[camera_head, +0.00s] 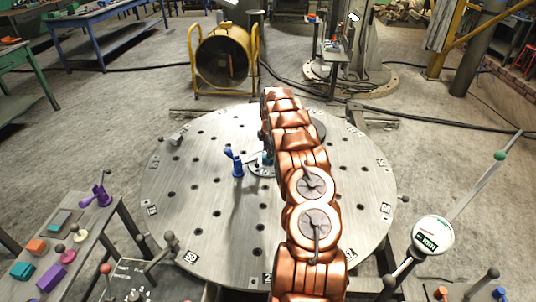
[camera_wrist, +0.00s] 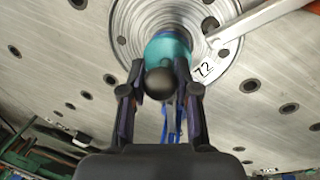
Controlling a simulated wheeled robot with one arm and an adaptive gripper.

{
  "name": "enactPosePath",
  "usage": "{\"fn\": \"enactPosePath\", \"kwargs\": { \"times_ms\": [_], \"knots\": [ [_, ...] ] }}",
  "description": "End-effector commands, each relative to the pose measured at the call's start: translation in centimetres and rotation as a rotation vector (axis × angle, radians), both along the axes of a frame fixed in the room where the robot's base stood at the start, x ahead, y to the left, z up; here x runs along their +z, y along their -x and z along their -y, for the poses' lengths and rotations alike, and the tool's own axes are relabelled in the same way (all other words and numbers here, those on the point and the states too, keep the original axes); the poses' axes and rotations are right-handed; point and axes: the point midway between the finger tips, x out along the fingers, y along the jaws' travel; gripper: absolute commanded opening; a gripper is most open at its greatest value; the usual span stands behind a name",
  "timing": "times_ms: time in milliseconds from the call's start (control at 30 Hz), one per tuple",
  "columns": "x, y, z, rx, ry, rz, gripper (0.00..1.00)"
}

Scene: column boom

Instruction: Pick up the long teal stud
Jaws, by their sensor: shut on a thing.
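The long teal stud (camera_wrist: 170,48) stands at the middle of a ringed metal hub in the wrist view, with a dark round knob in front of it. My gripper (camera_wrist: 158,68) has its two dark fingers on either side of the stud and is shut on it. A small teal part of the stud (camera_head: 267,158) shows beside my copper arm in the head view. My arm hides most of the gripper there. I cannot tell whether the stud's far end touches the hub.
The round, holed metal table (camera_head: 200,215) lies under my arm. A blue clamp-like piece (camera_head: 234,162) stands just left of the stud. A side bench (camera_head: 75,235) with coloured blocks is at left. A white dial on a rod (camera_head: 437,233) stands at right.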

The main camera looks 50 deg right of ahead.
Motion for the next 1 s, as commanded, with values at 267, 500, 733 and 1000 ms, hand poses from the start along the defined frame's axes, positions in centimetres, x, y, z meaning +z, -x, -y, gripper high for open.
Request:
{"fn": "enactPosePath", "kwargs": {
  "times_ms": [267, 500, 733, 1000],
  "knots": [
    [2.9, -0.2, 0.1, 0.001, 0.005, 0.005, 0.00],
    [8.7, -0.2, 0.1, 0.002, 0.006, 0.006, 0.00],
    [12.6, -0.1, 0.0, 0.002, 0.002, 0.003, 0.00],
    [15.3, 0.0, 0.1, 0.000, 0.003, 0.003, 0.00]
  ]
}}
